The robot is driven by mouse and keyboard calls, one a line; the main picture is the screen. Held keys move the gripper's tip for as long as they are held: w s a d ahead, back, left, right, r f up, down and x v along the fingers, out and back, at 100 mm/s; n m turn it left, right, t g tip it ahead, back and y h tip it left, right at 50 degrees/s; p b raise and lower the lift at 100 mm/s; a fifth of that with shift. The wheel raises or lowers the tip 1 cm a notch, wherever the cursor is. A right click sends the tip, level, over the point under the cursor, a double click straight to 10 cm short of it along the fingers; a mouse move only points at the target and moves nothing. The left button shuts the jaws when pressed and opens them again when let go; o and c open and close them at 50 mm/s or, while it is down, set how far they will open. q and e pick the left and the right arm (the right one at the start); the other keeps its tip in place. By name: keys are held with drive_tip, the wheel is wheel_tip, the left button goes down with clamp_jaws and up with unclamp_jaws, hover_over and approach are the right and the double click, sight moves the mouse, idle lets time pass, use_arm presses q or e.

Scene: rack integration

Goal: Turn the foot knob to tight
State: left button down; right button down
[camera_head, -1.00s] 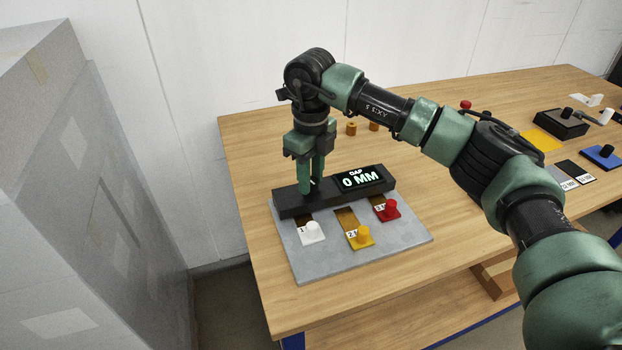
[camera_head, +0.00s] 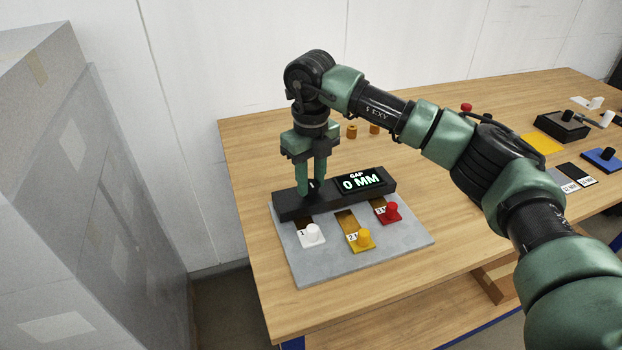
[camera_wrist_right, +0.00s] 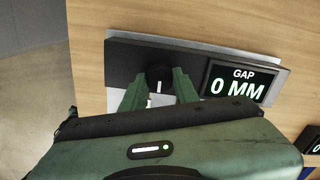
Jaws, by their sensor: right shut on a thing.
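The foot knob (camera_wrist_right: 158,74) is black and round with a white line on it. It sits on the black bar (camera_head: 285,206) of the grey plate. In the right wrist view the white line points toward the bottom of the picture. My right gripper (camera_head: 311,190) points down at the bar, and its two green fingers are shut on the knob, one on each side. The fingers partly hide the knob in the head view. The display (camera_head: 361,181) on the bar reads "GAP 0 MM". My left gripper is not in view.
The grey plate (camera_head: 321,264) carries white (camera_head: 312,235), yellow (camera_head: 361,239) and red (camera_head: 390,212) knobbed tabs in slots. Small orange pieces (camera_head: 352,131) stand behind. Several blocks and cards lie at the right of the wooden table (camera_head: 450,250). A grey box-like block stands left of it.

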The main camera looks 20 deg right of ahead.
sight(311, 183)
drive_tip(key=c, duration=1.1)
unclamp_jaws()
drive_tip(key=shift+w+r, duration=0.1)
drive_tip(key=shift+r, duration=0.1)
drive_tip(key=shift+o, duration=0.2)
drive_tip(key=shift+f, duration=0.1)
wheel_tip(311, 183, up, 8)
drive_tip(key=shift+f+b, duration=0.1)
drive_tip(key=shift+b, duration=0.5)
